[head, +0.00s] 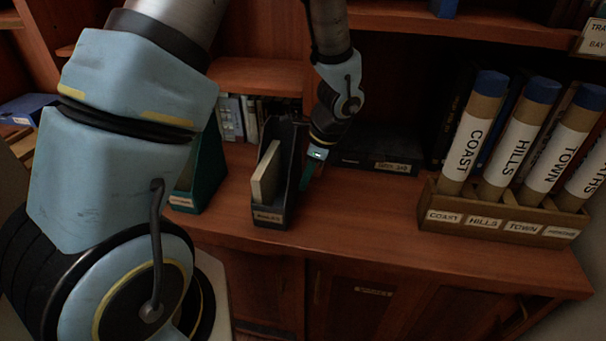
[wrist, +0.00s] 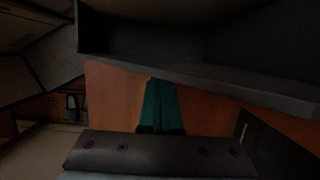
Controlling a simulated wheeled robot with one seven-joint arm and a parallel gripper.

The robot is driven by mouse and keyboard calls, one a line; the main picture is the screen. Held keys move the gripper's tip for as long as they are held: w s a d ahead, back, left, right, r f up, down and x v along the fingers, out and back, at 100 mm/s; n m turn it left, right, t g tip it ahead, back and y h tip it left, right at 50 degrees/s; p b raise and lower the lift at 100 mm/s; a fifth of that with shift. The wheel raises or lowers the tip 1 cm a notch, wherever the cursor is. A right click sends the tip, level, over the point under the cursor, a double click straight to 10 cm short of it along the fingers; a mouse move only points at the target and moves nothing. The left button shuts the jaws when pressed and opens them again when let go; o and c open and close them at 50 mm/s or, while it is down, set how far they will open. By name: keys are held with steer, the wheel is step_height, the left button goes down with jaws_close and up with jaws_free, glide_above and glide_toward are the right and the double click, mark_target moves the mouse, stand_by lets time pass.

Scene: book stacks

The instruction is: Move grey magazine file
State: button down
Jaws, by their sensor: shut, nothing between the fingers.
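The grey magazine file (head: 273,217), very dark in this light, stands upright on the wooden counter with a label on its front and a pale book or block inside. My gripper (head: 305,182) points down just right of the file, close to its right wall. I cannot tell whether they touch. In the wrist view the two teal fingers (wrist: 160,105) are together and empty over the wood. A dark grey walled shape, likely the file, fills the top of that view.
A green magazine file (head: 203,175) stands left of the grey one. A flat black labelled box (head: 375,158) lies behind my gripper. A wooden holder (head: 455,216) with several labelled tubes stands at the right. The counter between (head: 370,210) is clear.

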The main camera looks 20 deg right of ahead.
steer(key=shift+w+a, duration=0.1)
steer(key=shift+a, duration=0.15)
steer(key=w+a, duration=0.2)
steer(key=a, duration=0.1)
steer(key=w+a, duration=0.2)
steer(key=a, duration=0.2)
steer(key=w+a+p, duration=0.1)
steer(key=w+a, duration=0.1)
steer(key=a, duration=0.2)
steer(key=shift+w+a, duration=0.15)
steer(key=shift+a, duration=0.05)
steer(key=v, duration=1.1)
steer(key=s+a+r+n+h, duration=0.1)
steer(key=s+a+n, duration=0.2)
steer(key=a+n, duration=0.4)
steer(key=s+a+r+n+h, duration=0.2)
steer(key=a+n, duration=0.5)
steer(key=n, duration=0.8)
steer(key=shift+s+a+n+b, duration=0.3)
steer(key=shift+s, duration=0.4)
